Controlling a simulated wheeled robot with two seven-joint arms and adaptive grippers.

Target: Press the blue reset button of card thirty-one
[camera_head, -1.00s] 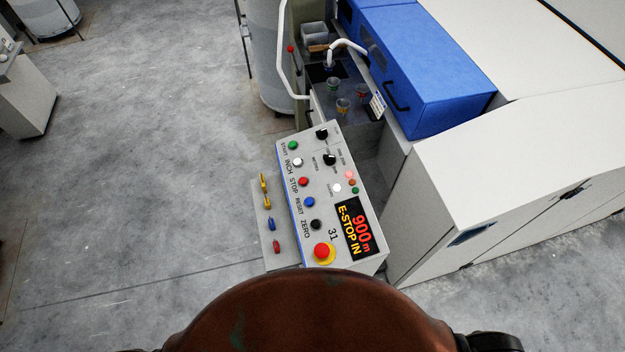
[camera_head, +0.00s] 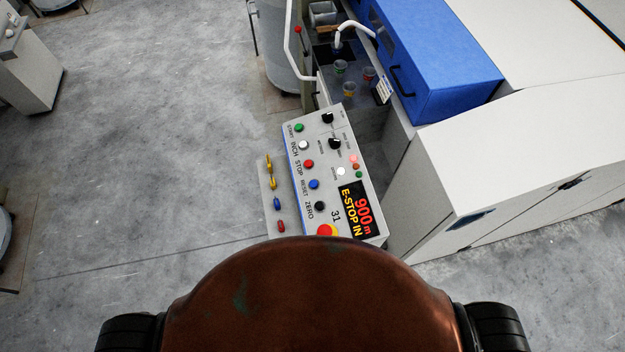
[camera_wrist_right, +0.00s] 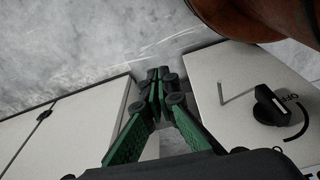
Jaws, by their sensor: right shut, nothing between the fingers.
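In the head view the control panel of card 31 (camera_head: 338,222) stands below the middle, its face tilted up. The blue reset button (camera_head: 314,184) sits between the red stop button (camera_head: 308,164) and the black zero button (camera_head: 319,206). My right gripper (camera_wrist_right: 158,82) is shut and empty in the right wrist view, over a gap beside a grey panel with a black rotary knob (camera_wrist_right: 272,104). My left gripper is out of view.
A side shelf with yellow, blue and red small items (camera_head: 277,203) adjoins the panel's left. A white machine housing (camera_head: 500,160) and a blue cover (camera_head: 432,60) stand to the right. Cups (camera_head: 349,89) stand behind the panel. The grey floor (camera_head: 150,150) on the left is clear.

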